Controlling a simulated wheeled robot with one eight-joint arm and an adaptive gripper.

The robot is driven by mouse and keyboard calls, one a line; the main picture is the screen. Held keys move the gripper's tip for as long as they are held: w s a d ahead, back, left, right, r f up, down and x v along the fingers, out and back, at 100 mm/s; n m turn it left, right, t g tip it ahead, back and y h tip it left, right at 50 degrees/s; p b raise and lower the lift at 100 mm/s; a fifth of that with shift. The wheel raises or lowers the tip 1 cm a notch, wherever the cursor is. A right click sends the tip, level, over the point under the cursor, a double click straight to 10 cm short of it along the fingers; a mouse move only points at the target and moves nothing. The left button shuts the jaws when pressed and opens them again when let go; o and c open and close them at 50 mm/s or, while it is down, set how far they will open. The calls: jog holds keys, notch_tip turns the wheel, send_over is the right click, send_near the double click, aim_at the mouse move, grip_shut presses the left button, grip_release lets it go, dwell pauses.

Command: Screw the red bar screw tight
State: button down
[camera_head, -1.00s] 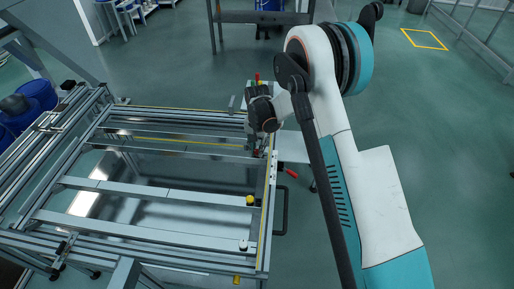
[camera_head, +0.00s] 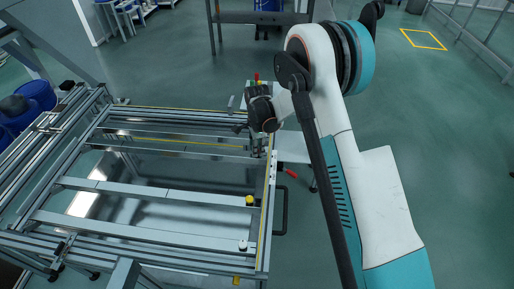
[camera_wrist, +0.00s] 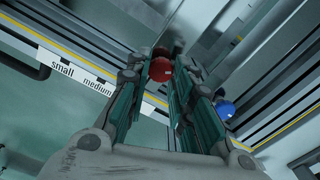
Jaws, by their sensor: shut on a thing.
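The red bar screw (camera_wrist: 160,69) shows as a round red head between the fingertips of my gripper (camera_wrist: 165,60) in the wrist view. The two green-padded fingers are closed on it from both sides. Its shaft and seat are hidden behind the head and fingers. In the head view my gripper (camera_head: 258,150) points down at the right end of the frame fixture (camera_head: 150,190), near its right rail. The red head cannot be made out there.
A blue knob (camera_wrist: 225,110) sits close to the right finger. A rail label (camera_wrist: 75,75) reads "small" and "medium". In the head view, a yellow knob (camera_head: 249,201), a white knob (camera_head: 243,245) and a red-handled part (camera_head: 290,173) are near the right rail. Open floor lies right.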

jog(key=m, duration=0.6)
dwell(0.6)
jog(key=c, duration=1.4)
grip_release()
jog(key=shift+r, duration=0.1)
notch_tip(320, 180, up, 12)
